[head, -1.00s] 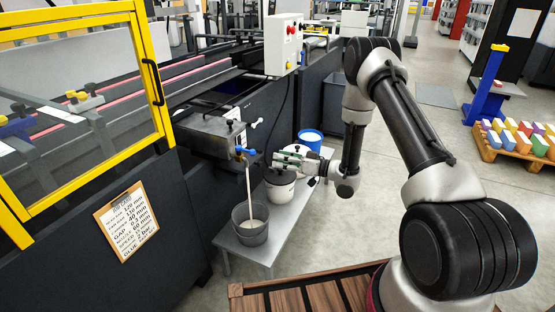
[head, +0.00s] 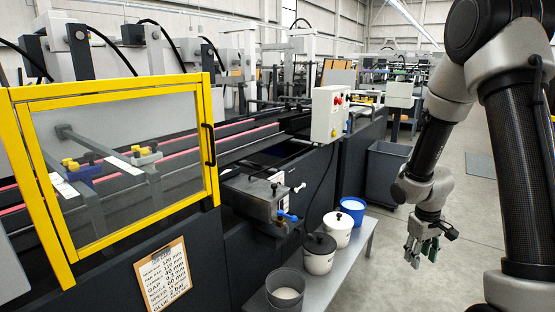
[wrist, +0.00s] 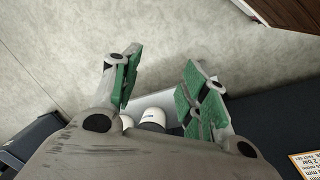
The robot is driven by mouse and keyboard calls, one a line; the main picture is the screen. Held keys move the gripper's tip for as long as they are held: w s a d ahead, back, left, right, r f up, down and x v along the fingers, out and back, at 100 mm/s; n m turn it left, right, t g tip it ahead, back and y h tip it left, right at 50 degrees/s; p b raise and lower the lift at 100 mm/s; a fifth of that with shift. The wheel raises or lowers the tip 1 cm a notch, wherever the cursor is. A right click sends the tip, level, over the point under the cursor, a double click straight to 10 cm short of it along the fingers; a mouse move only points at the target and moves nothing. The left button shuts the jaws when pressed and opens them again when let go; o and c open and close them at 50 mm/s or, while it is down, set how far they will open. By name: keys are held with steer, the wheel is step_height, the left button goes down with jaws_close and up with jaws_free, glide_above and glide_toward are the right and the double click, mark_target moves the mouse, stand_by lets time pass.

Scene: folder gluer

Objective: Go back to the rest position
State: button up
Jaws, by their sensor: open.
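My gripper (head: 421,252) hangs pointing down over open floor, to the right of the grey bench (head: 345,268), in the head view. In the wrist view my gripper (wrist: 160,88) shows its green-padded fingers spread apart with nothing between them. The glue unit (head: 256,200) with its blue valve handle (head: 288,216) is on the machine side, well left of my gripper.
On the bench stand a grey bucket (head: 285,292), a black-lidded pot (head: 319,255), a white pot (head: 338,231) and a blue bucket (head: 351,210). A yellow-framed guard (head: 211,150) and a control box (head: 329,114) are on the machine. A dark bin (head: 386,173) stands behind my gripper.

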steer(key=s+a+r+m+t, duration=0.1)
steer(key=s+a+r+t, duration=0.1)
steer(key=s+r, duration=0.8)
steer(key=s+a+r+m+t+y, duration=0.1)
steer(key=s+a+r+t, duration=0.1)
steer(key=s+r, duration=0.9)
step_height(320, 180, up, 6)
steer(key=shift+s+a+r+m, duration=0.15)
steer(key=shift+a+r+m, duration=0.1)
steer(key=shift+a+m, duration=0.25)
steer(key=shift+a, duration=0.1)
